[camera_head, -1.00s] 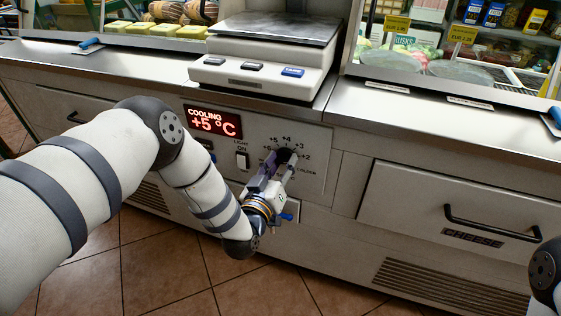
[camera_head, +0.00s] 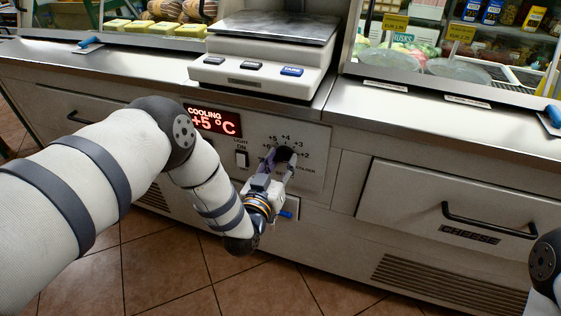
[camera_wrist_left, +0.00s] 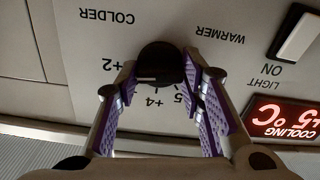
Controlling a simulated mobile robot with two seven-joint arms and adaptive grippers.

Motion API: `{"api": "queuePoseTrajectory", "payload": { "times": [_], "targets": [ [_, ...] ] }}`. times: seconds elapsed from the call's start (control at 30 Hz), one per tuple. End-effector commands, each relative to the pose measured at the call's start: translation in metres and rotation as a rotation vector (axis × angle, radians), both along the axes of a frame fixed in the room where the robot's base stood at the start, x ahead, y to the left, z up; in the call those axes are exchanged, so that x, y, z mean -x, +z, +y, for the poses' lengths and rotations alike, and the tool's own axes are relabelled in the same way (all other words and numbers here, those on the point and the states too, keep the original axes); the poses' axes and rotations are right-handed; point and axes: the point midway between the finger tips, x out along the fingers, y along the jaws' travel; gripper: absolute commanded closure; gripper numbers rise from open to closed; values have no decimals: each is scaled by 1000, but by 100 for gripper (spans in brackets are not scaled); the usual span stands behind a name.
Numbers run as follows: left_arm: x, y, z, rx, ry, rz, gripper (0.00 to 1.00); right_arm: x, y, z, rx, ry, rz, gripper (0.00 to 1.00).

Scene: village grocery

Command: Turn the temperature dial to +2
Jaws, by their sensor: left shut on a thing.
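The temperature dial (camera_head: 286,153) is a dark round knob on the grey control panel, ringed by printed numbers such as +2, +3, +4 and +5. It also shows as a black knob in the wrist view (camera_wrist_left: 160,62), where the panel appears upside down. My left gripper (camera_head: 280,161) is at the dial, with its purple-padded fingers (camera_wrist_left: 160,70) on either side of the knob, shut on it. The fingers and wrist hide part of the scale. The red display (camera_head: 213,121) reads COOLING +5 °C. My right gripper is out of view.
A light switch (camera_head: 242,158) marked ON sits left of the dial. A scale (camera_head: 262,75) stands on the counter above. A cheese drawer (camera_head: 430,205) with a black handle is at the right. Open tiled floor lies below.

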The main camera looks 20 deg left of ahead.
Motion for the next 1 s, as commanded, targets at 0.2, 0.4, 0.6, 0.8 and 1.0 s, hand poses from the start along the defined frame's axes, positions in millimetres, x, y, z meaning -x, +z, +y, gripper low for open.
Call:
{"api": "queuePoseTrajectory", "payload": {
  "times": [0.2,0.4,0.6,0.8,1.0],
  "targets": [
    [-3,6,1,-2,2,-14,45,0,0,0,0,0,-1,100],
    [0,3,1,-1,1,-8,45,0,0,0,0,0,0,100],
    [40,1,2,-1,0,-3,45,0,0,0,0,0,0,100],
    [92,3,3,-1,0,-6,45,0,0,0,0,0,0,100],
    [115,3,4,-1,1,-10,45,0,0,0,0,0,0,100]
  ]
}}
